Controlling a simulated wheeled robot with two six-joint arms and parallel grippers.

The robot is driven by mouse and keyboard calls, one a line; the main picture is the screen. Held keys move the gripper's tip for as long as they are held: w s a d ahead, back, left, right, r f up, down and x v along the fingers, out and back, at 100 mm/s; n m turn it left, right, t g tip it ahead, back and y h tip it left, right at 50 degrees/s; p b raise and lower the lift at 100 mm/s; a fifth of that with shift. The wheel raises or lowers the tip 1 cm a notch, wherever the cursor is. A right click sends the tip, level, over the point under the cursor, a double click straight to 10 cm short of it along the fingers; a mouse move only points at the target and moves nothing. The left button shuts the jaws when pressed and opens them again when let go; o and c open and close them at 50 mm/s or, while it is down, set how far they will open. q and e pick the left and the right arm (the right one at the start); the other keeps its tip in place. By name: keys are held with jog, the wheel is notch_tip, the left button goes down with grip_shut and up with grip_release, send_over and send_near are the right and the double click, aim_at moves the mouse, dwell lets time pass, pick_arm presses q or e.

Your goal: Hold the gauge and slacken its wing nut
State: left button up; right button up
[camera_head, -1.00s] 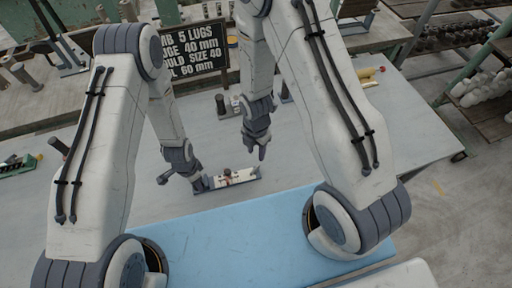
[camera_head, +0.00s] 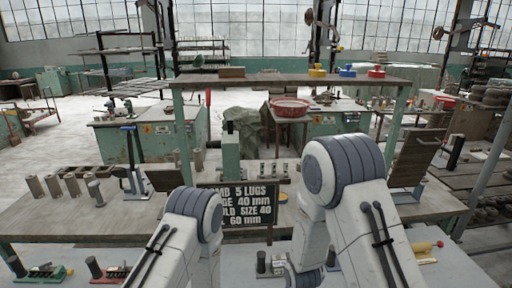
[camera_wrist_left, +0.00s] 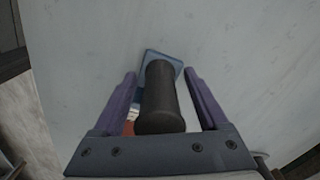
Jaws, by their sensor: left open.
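In the left wrist view my left gripper (camera_wrist_left: 160,73) is open, with its two fingers on either side of a dark cylindrical handle (camera_wrist_left: 160,100). The handle stands over a small blue-grey plate (camera_wrist_left: 160,55) on the pale table. I cannot tell whether the fingers touch it, or whether it belongs to the gauge. A bit of red (camera_wrist_left: 129,127) shows beside the left finger. No wing nut can be made out. In the head view both arms run down out of the picture, and neither gripper shows there.
Dark handles on a green base (camera_head: 45,273) and a red base (camera_head: 110,274) stand at lower left. A yellow-ended roller (camera_head: 428,246) lies at right. Grey cylinders (camera_head: 54,186) stand on the bench behind.

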pick_arm(q)
notch_tip(320, 180, up, 12)
jog(key=shift+f, duration=0.1)
jog(key=s+d+r+n+b, duration=0.1)
jog(key=s+d+r+b, duration=0.15)
jog(key=r, duration=0.25)
jog(key=s+d+r+n+b, duration=0.1)
jog(key=d+r, duration=0.2)
jog(key=r, duration=0.2)
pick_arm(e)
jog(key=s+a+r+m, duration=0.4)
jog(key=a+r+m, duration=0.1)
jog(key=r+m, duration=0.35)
pick_arm(q)
jog(key=s+r+n+h+b, duration=0.1)
jog(key=s+r+n+b, duration=0.2)
jog(key=s+r, duration=0.5)
jog(key=s+b, duration=0.1)
jog(key=s, duration=0.2)
jog(key=shift+s+n, duration=0.3)
jog(key=shift+s, duration=0.05)
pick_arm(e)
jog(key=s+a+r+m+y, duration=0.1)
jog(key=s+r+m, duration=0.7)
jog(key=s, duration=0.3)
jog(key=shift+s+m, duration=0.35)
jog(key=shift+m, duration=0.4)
